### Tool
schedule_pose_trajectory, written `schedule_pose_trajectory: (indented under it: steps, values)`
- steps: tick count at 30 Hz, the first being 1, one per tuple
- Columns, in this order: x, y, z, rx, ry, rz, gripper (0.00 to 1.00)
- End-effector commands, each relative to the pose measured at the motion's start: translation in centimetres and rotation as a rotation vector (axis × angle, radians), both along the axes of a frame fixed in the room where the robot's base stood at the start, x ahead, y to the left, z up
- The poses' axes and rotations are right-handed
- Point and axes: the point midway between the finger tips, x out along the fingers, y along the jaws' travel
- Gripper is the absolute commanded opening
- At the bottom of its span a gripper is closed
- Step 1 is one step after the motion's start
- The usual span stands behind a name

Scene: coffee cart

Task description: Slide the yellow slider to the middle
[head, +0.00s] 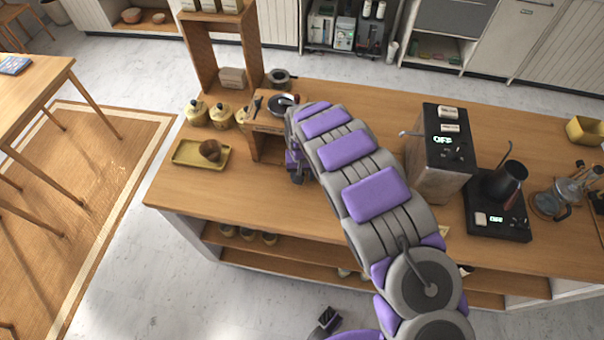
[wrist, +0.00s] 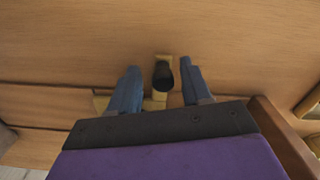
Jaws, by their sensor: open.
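My gripper (wrist: 159,68) is open in the wrist view, its two blue-grey fingers apart. Between them is a small yellow piece (wrist: 157,104) with a dark rounded knob (wrist: 163,75) on it, which looks like the yellow slider. The knob is apart from both fingers. Part of the yellow shows behind the left finger. The piece is beside a brown wooden surface (wrist: 230,50). In the head view my gripper (head: 297,170) is by the wooden stand at the counter's left part; the arm hides the slider and the fingertips there.
The wooden stand (head: 268,149) is left of my arm, with several yellow canisters (head: 196,113) near it. A yellow tray (head: 188,154) holds a brown cup (head: 210,150). A coffee machine (head: 440,165) and a scale with a black kettle (head: 509,180) stand right of my arm.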

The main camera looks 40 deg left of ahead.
Motion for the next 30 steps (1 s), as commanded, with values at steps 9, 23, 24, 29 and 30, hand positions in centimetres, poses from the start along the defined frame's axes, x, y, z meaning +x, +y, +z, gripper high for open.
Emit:
schedule_pose_trajectory:
  steps: [9, 23, 24, 29, 30]
  values:
    - [-0.04, 0.04, -0.04, -0.001, 0.001, 0.000, 0.27]
    - [-0.20, -0.33, 0.17, 0.001, 0.002, -0.001, 0.00]
    - [-0.23, -0.33, 0.18, 0.001, 0.002, -0.001, 0.00]
    - [-0.26, -0.38, 0.23, 0.000, 0.001, -0.001, 0.00]
    - [-0.16, -0.56, 0.27, -0.001, 0.002, -0.002, 0.00]
